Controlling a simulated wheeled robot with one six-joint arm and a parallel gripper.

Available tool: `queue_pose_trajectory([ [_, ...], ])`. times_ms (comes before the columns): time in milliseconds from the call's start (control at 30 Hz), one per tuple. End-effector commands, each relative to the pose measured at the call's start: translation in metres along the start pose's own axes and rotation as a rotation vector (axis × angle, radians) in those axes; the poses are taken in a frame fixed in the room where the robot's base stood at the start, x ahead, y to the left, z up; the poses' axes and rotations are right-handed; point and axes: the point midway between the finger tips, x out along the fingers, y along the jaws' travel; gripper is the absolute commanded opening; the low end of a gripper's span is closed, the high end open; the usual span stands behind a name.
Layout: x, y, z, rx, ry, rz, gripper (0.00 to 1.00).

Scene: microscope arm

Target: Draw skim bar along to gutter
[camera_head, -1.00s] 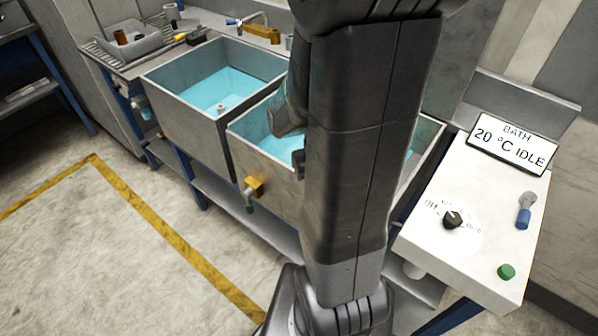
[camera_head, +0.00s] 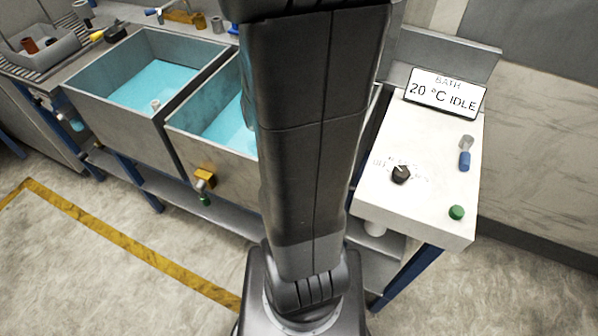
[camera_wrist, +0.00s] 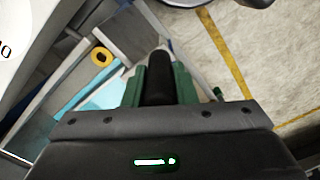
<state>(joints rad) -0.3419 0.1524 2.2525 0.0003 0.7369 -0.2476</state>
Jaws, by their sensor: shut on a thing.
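In the wrist view my gripper (camera_wrist: 159,92) has its green fingers closed on a dark rounded grip (camera_wrist: 158,70), which appears to be the handle of the skim bar. Pale blue liquid (camera_wrist: 104,97) and grey basin walls lie beyond the fingers, to the left. In the head view my arm hides my gripper and the bar. The right basin (camera_head: 212,142), partly covered by my arm, holds blue liquid. I cannot pick out the gutter with certainty in either view.
A left basin (camera_head: 120,118) with blue liquid adjoins the right one. A white control box (camera_head: 425,190) with knob, green button and a "BATH 20 °C IDLE" sign (camera_head: 445,94) stands at right. A yellow fitting (camera_head: 204,176) juts from the right basin's front. Open floor lies at front left.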

Motion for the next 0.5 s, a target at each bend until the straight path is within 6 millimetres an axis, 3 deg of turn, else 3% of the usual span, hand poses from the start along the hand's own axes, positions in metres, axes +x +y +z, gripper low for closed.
queue_pose_trajectory([
  [33,-0.0008,0.0001,-0.0002,-0.001,-0.001,0.001,0.00],
  [67,-0.0008,0.0002,-0.0002,-0.001,-0.001,0.001,0.29],
  [167,-0.0007,0.0001,-0.0003,-0.001,0.000,0.001,0.47],
  [500,-0.0029,0.0001,-0.0008,-0.001,0.002,0.001,0.47],
])
